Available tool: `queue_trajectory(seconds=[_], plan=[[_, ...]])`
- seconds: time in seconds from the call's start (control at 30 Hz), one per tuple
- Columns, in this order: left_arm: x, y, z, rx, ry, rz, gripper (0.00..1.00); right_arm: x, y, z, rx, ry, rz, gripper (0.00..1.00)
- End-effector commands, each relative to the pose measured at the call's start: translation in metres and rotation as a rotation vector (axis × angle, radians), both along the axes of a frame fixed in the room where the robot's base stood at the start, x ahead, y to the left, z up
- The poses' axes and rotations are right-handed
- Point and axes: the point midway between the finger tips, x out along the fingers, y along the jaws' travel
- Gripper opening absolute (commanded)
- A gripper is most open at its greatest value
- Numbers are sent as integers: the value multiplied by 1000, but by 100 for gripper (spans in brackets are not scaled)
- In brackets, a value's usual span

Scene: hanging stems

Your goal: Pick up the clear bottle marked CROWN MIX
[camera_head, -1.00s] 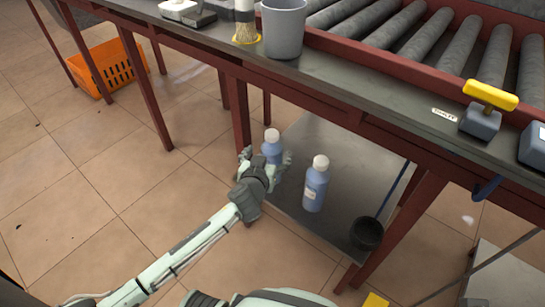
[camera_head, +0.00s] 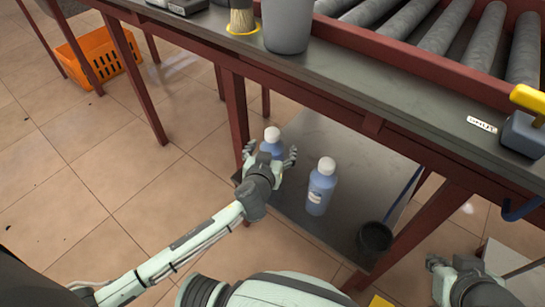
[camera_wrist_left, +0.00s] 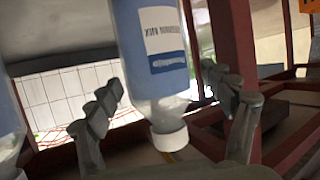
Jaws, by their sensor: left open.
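A bottle with blue contents and a white cap (camera_head: 271,147) stands on the low grey shelf under the table, between the fingers of my open left gripper (camera_head: 268,156). In the left wrist view this bottle (camera_wrist_left: 150,70) appears upside down between the fingertips, with a white and blue label I cannot read surely. A second similar bottle (camera_head: 320,190), with a pale label, stands to its right; a bottle is also cut off at the left edge of the wrist view (camera_wrist_left: 8,120). I cannot tell which is marked CROWN MIX. My right gripper (camera_head: 452,262) is partly visible at lower right.
The red-framed table (camera_head: 400,108) overhangs the shelf (camera_head: 345,145), and a red leg (camera_head: 237,105) stands close behind my left gripper. A dark cup (camera_head: 374,238) sits at the shelf's right front. An orange crate (camera_head: 97,58) is on the floor at left.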

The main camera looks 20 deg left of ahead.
Motion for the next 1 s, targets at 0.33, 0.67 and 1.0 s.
queue_trajectory(seconds=[0.33,0.67,1.0], plan=[[0,0,0,0,0,0,57,0,0,0,0,1,0,0],[0,0,0,0,0,0,16,0,0,-1,-1,3,-1,0],[2,0,4,0,-7,-1,0,-1,-1,0,-1,3,-1,0]])
